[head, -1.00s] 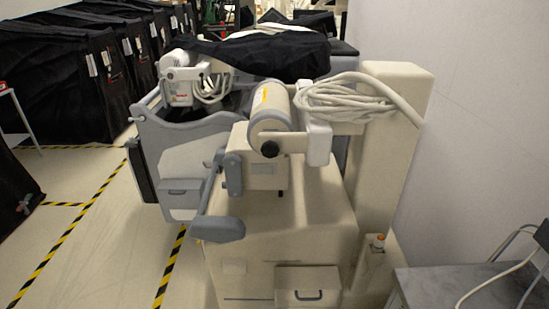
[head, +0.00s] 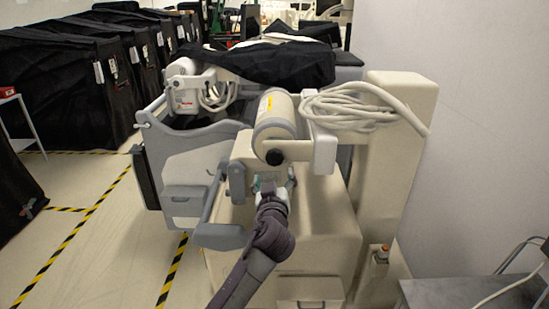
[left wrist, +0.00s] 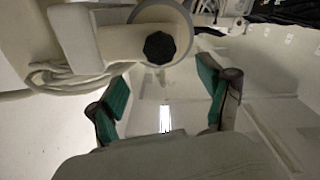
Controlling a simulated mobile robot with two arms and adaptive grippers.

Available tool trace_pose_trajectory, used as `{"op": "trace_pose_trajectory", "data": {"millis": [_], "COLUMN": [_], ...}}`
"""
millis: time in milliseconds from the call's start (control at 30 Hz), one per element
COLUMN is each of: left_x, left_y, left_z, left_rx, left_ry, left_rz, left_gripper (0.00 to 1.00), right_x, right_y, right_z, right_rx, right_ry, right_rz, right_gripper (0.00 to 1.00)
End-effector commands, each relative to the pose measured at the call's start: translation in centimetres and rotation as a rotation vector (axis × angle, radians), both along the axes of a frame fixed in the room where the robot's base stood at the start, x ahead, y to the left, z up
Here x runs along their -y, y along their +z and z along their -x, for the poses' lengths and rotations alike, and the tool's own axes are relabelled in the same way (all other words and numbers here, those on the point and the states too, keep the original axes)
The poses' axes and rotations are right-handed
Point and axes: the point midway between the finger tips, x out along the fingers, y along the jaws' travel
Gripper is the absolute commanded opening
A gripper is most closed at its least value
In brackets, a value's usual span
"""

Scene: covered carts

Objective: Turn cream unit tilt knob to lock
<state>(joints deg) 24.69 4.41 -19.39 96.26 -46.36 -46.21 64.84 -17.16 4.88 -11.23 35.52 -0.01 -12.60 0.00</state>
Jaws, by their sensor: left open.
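The cream unit (head: 290,225) stands in the middle of the head view, with a cylindrical tube head (head: 275,115) on top. The black round tilt knob (head: 274,157) sits on the near end, below the cylinder. In the left wrist view the knob (left wrist: 159,48) is a dark lobed disc at the top centre, beyond the fingertips. My left gripper (head: 272,185) is just below the knob in the head view, its arm rising from the bottom. Its green-padded fingers (left wrist: 165,95) are spread with nothing between them, apart from the knob. My right gripper is out of view.
A coiled white cable (head: 350,105) hangs by the cream column (head: 395,150) on the right. A grey handle (head: 220,236) juts out at the left of the unit. A grey table (head: 470,292) stands lower right. Black covered carts (head: 60,90) line the left, with open floor before them.

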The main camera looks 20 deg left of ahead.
Motion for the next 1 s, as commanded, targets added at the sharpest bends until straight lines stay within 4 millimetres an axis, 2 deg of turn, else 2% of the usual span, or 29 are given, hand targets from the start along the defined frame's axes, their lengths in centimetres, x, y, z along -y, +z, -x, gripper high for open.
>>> {"op": "trace_pose_trajectory", "data": {"millis": [100, 300, 500, 700, 967, 1000], "left_x": [-0.8, -1.7, -2.4, -2.7, -2.7, -2.7], "left_y": [0.4, 0.2, 0.1, 0.0, -0.1, -0.1], "left_z": [-2.5, -6.1, -8.5, -9.4, -9.5, -9.5], "left_rx": [0.0, -0.002, -0.001, -0.002, -0.002, -0.002], "left_ry": [0.001, 0.0, 0.0, -0.001, -0.001, -0.001], "left_rz": [-0.004, -0.004, -0.002, 0.0, 0.0, 0.0], "left_gripper": [0.79, 0.79, 0.79, 0.79, 0.79, 0.76], "right_x": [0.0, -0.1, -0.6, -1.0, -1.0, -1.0], "right_y": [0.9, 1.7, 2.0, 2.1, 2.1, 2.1], "right_z": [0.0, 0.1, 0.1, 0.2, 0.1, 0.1], "right_rx": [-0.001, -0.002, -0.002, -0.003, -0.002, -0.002], "right_ry": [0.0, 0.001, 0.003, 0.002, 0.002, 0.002], "right_rz": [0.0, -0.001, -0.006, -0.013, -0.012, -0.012], "right_gripper": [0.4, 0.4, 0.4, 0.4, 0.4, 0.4]}}
